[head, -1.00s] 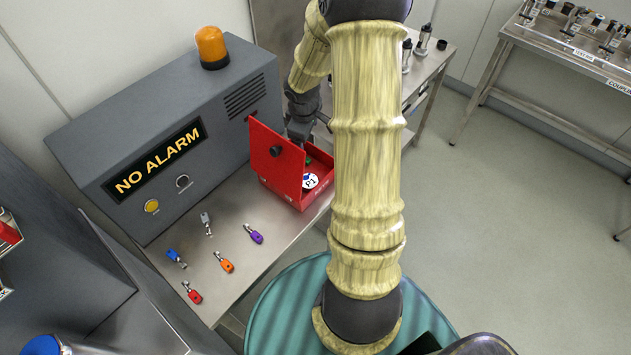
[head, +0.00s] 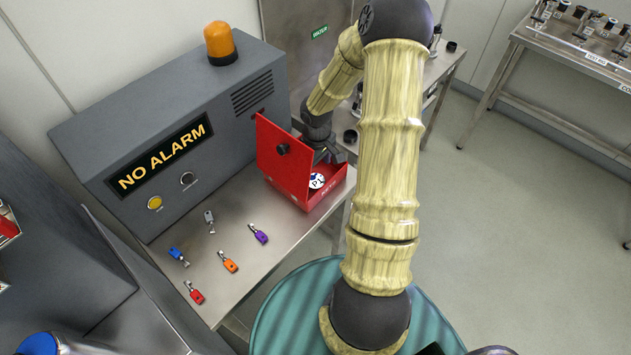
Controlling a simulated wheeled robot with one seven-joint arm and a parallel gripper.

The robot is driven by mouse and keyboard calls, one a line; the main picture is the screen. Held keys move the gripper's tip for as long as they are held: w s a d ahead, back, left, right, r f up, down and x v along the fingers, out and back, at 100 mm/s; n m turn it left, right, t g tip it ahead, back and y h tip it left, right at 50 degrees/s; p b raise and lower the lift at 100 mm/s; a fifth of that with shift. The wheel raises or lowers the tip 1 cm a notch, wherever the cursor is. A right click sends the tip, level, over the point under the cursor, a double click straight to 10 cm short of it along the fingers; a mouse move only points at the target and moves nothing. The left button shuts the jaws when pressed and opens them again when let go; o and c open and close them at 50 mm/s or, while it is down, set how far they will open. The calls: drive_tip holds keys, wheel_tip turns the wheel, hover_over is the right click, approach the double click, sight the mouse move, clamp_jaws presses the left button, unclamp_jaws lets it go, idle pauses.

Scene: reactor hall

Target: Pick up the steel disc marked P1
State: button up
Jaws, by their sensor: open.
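My gripper (head: 331,158) is open and reaches down at the back of the box, just behind the disc. The lid and the box wall hide part of the gripper and the inside of the box. I cannot tell whether the fingers touch the disc.
A grey cabinet (head: 120,130) reading NO ALARM stands behind the table, with an orange lamp (head: 220,43) on top. Another table (head: 560,45) stands at the upper right.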

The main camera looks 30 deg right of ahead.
sight(316, 181)
drive_tip(key=shift+a+f, duration=0.1)
drive_tip(key=shift+f, duration=0.35)
wheel_tip(316, 181, down, 4)
drive_tip(key=shift+a+f+p, duration=0.1)
drive_tip(key=shift+f+p, duration=0.05)
drive_tip(key=shift+p, duration=0.45)
drive_tip(key=c, duration=1.3)
